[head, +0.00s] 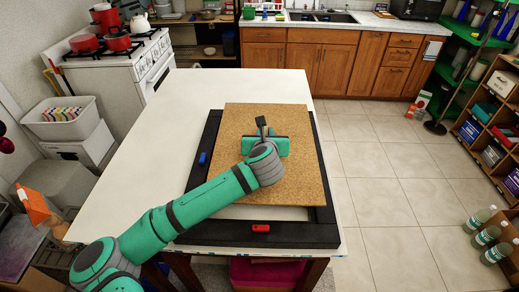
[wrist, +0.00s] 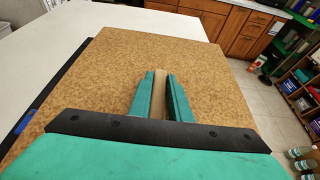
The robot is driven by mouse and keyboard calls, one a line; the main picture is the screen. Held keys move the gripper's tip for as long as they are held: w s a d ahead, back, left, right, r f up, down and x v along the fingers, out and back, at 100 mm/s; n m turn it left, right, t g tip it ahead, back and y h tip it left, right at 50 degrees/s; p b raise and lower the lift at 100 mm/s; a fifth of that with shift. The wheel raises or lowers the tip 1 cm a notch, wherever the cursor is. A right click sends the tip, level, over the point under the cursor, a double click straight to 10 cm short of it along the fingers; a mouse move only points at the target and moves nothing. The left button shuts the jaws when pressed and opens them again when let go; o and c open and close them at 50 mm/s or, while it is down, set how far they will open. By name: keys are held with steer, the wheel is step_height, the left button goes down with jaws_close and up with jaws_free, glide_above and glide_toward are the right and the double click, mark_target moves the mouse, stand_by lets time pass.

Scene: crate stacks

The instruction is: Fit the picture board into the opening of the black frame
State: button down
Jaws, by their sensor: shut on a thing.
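The picture board (head: 290,180) shows a brown, cork-like upper face in the head view and fills much of the wrist view (wrist: 110,75). It lies over the black frame (head: 325,165) on the white table, covering most of the opening. It sits toward the far side, overlapping the frame's far bar, and a strip of the opening shows along the near side. Whether it rests on the frame or hovers just above cannot be told. My gripper (wrist: 162,76) is over the board's middle, shut on a light wooden grip piece (wrist: 160,90) on the board.
A blue block (head: 203,158) is on the frame's left bar and a red block (head: 260,228) on its near bar. The white table (head: 180,100) is clear at left and beyond. A stove (head: 140,65) stands at back left; shelves (head: 485,125) stand right.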

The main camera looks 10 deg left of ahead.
steer(key=shift+s+a+f, duration=0.35)
steer(key=shift+f, duration=0.2)
steer(key=shift+s+a+f, duration=0.3)
steer(key=shift+f, duration=0.2)
steer(key=shift+s+a+f, duration=0.1)
steer(key=shift+s+f, duration=0.1)
steer(key=shift+f, duration=0.45)
steer(key=shift+s+a+f, duration=0.1)
steer(key=shift+s+f, duration=0.1)
steer(key=shift+f, duration=1)
steer(key=c, duration=1.6)
jaws_free()
steer(key=shift+w+f, duration=0.1)
steer(key=shift+c, duration=0.2)
steer(key=v, duration=1.2)
steer(key=shift+d, duration=0.1)
